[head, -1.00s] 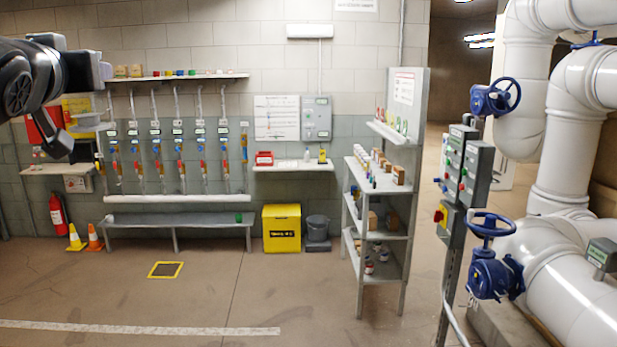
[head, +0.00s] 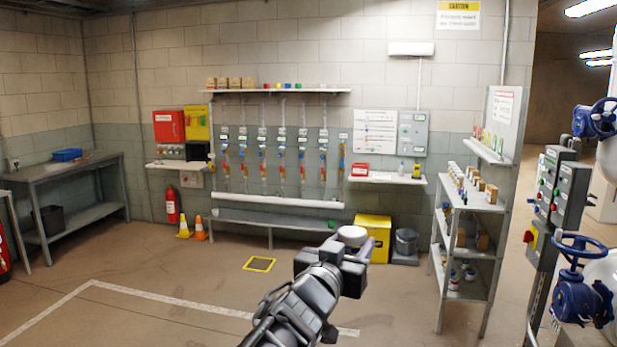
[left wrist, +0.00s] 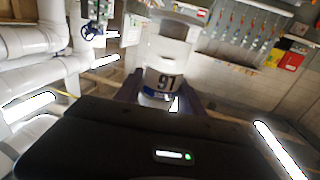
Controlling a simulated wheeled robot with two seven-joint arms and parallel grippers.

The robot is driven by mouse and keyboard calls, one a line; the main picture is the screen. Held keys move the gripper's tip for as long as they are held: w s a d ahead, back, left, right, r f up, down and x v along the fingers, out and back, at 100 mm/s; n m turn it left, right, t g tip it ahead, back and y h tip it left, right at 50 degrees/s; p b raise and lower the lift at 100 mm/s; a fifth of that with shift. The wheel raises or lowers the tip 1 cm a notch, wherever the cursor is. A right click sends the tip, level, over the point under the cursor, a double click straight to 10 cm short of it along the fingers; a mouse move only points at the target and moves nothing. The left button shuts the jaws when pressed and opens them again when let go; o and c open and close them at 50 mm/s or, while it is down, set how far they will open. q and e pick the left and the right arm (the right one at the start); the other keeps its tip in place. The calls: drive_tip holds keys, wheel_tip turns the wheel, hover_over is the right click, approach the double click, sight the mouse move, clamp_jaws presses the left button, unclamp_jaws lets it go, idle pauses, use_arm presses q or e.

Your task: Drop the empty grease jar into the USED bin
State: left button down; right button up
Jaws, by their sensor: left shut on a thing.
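My left gripper (head: 353,248) is shut on a white jar (head: 351,233) near the middle of the head view. Only the jar's pale top shows there, above the fingers. In the left wrist view the jar (left wrist: 168,55) sits upright between the fingers, with a label that seems to read 91. A yellow bin (head: 377,225) stands on the floor by the back wall. My gripper and the jar cover part of its front, and no USED lettering can be read on it. My right gripper is not in view.
A grey bucket (head: 406,242) stands just right of the yellow bin. A grey shelf unit (head: 466,208) with small jars and boxes is further right. A low bench (head: 270,222) runs along the wall to the left. The floor in front is mostly clear.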

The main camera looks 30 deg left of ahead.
use_arm(q)
wheel_tip(320, 180, down, 15)
drive_tip(key=w+d, duration=0.1)
drive_tip(key=w, duration=0.1)
drive_tip(key=shift+y, duration=0.3)
drive_tip(key=s+r, duration=0.1)
drive_tip(key=r, duration=0.3)
drive_tip(key=s+r, duration=0.1)
drive_tip(key=r, duration=0.4)
drive_tip(key=s+a+r, duration=0.1)
drive_tip(key=r, duration=0.4)
drive_tip(key=shift+s+a+r, duration=0.1)
drive_tip(key=shift+s+r, duration=0.15)
drive_tip(key=shift+s, duration=0.1)
drive_tip(key=s+a+r+n+y, duration=0.1)
drive_tip(key=s+a, duration=0.1)
drive_tip(key=a, duration=0.4)
drive_tip(key=w+a+f, duration=0.2)
drive_tip(key=w+f, duration=0.2)
drive_tip(key=f, duration=0.4)
drive_tip(key=d+f+h, duration=0.1)
drive_tip(key=d+f, duration=0.4)
drive_tip(key=f, duration=0.7)
drive_tip(key=w+d+f+m+h, duration=0.1)
drive_tip(key=d+f, duration=0.5)
drive_tip(key=f, duration=0.6)
drive_tip(key=shift+f, duration=0.25)
